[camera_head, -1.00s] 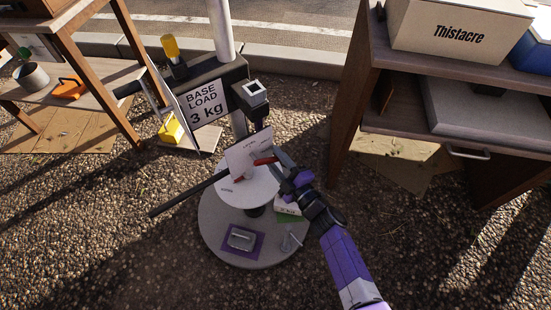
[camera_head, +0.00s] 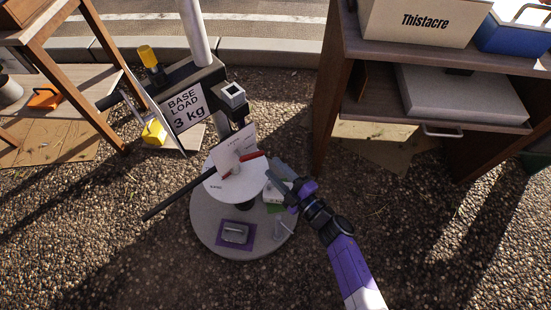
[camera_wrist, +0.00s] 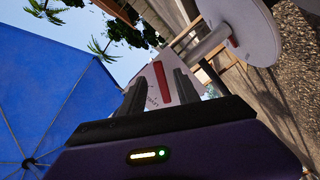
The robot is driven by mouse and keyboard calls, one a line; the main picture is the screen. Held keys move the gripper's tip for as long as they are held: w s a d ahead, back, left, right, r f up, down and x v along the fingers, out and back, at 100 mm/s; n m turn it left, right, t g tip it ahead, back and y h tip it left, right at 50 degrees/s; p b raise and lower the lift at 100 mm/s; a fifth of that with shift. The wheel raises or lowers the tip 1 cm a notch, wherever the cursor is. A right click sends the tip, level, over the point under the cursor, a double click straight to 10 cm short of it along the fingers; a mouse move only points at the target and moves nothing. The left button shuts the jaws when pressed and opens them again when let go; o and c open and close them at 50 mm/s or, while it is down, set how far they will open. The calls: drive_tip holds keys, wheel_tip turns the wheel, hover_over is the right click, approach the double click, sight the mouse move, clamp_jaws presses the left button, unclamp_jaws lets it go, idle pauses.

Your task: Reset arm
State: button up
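My purple and dark gripper (camera_head: 282,187) is beside the right edge of a round white disc (camera_head: 222,190) on a grey round base. In the wrist view its two dark fingers (camera_wrist: 160,90) stand apart with nothing visible held between them. A red bar (camera_head: 250,158) lies in front of a white card (camera_head: 233,148) above the disc, apart from my fingers. The red bar also shows beyond the finger gap in the wrist view (camera_wrist: 161,82).
A long dark rod (camera_head: 180,198) sticks out left of the disc. A "BASE LOAD 3 kg" sign (camera_head: 185,108) stands behind. A wooden shelf with a Thistacre box (camera_head: 415,25) is at right, another wooden shelf (camera_head: 60,80) at left. Gravel in front is open.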

drive_tip(key=d+r+m+t+h, duration=0.4)
drive_tip(key=d+r+m+t, duration=0.15)
drive_tip(key=r+m, duration=0.3)
drive_tip(key=s+d+r+m+g+h, duration=0.1)
drive_tip(key=s+d+r+m+h, duration=0.3)
drive_tip(key=s, duration=0.8)
drive_tip(key=s+d+r+m+g+h, duration=0.1)
drive_tip(key=s+d+r+m, duration=0.45)
drive_tip(key=s, duration=0.75)
drive_tip(key=s+d+r+m+g+h, duration=0.25)
drive_tip(key=s+d+r, duration=0.35)
drive_tip(key=s, duration=0.6)
wheel_tip(320, 180, up, 11)
drive_tip(key=p, duration=1.2)
drive_tip(key=shift+s+d+r+t+h+p, duration=0.15)
drive_tip(key=shift+d+t+h+p, duration=0.15)
drive_tip(key=shift+h+p, duration=0.05)
